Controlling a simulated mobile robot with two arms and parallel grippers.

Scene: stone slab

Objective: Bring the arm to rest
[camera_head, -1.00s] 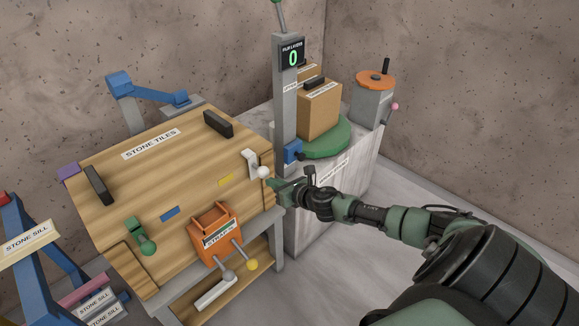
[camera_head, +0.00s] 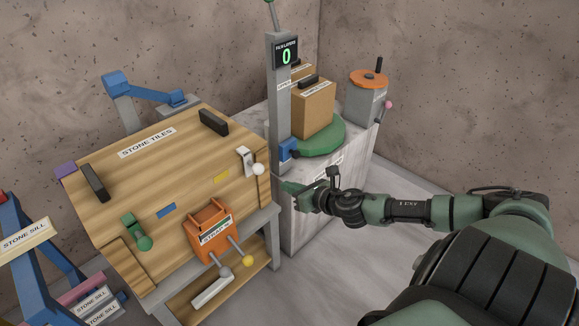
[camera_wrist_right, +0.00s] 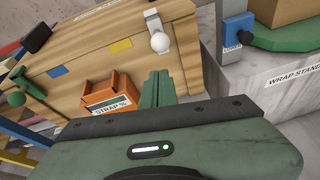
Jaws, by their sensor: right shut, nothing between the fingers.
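My right gripper (camera_head: 290,187) is shut and empty. It hangs in the air in front of the grey wrap stand (camera_head: 312,215), just right of the wooden bench. In the right wrist view its green fingers (camera_wrist_right: 157,88) are together, with the orange strap box (camera_wrist_right: 112,92) behind them to the left and a white ball knob (camera_wrist_right: 160,42) just above. My right arm (camera_head: 400,209) reaches in from the lower right. My left gripper is not in view.
The wooden stone-tiles bench (camera_head: 190,165) holds black handles, a green lever (camera_head: 137,233) and a white-knobbed lever (camera_head: 258,169). The wrap stand carries a green turntable (camera_head: 320,140) with cardboard boxes (camera_head: 314,108) and a grey post (camera_head: 280,115). Blue rack at left (camera_head: 45,245). Floor at right is clear.

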